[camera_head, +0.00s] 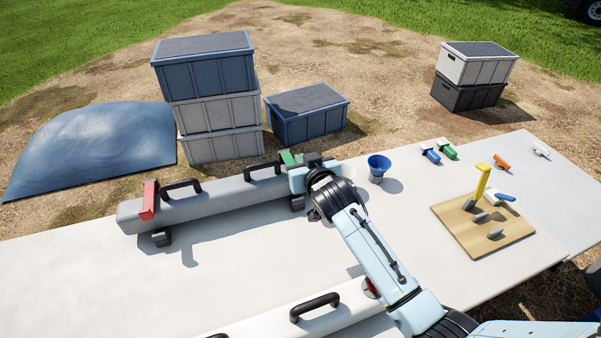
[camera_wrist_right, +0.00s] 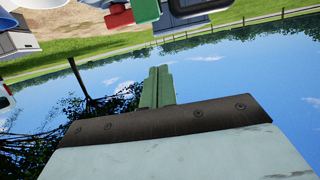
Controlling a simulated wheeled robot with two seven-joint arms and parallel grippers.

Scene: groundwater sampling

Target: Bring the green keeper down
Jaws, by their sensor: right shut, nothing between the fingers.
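A long grey case (camera_head: 225,203) with black handles lies across the table. A red keeper (camera_head: 149,200) stands at its left end. The green keeper (camera_head: 287,158) is partly hidden near its right end, behind my right gripper; a green block, likely the keeper, shows at the top of the right wrist view (camera_wrist_right: 145,10). My right gripper (camera_head: 299,160) is at the case's right end, close to the green keeper. Its fingers (camera_wrist_right: 158,88) are together and empty in the wrist view; I cannot tell whether they touch the keeper. My left gripper is out of view.
A second pale case (camera_head: 290,323) lies at the front. A blue cup (camera_head: 378,168) stands right of my gripper. A wooden board (camera_head: 463,240) with a yellow-handled tool and small coloured pieces lie further right. The table's left front is clear.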

